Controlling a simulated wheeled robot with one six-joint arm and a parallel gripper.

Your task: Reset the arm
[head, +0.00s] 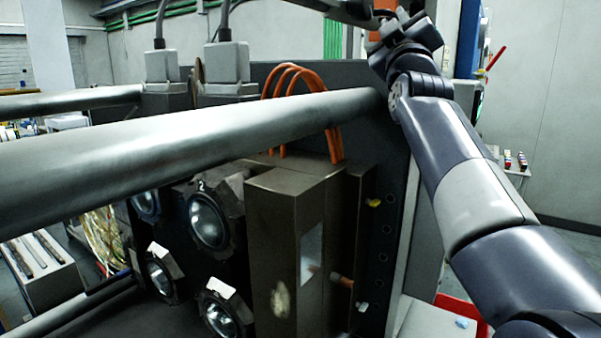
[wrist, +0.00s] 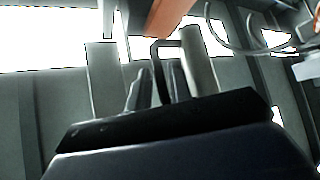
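My arm rises from the lower right of the head view to the top edge, with its wrist joints (head: 405,45) beside the upper right of the machine's dark plate. The far end of the arm runs out at the top, and my gripper's fingertips cannot be made out there. In the wrist view my gripper (wrist: 158,84) shows two dark grey fingers standing apart above a black housing. A thin black loop (wrist: 155,60) shows between and behind them; I cannot tell what it belongs to. No object is clearly held.
A thick steel bar (head: 200,145) crosses the machine in front of the plate (head: 375,230). Below it are round nozzles (head: 208,220) and a brown block (head: 285,250). Orange hoses (head: 300,80) arch behind the bar. Open floor and a pale wall (head: 555,120) lie at the right.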

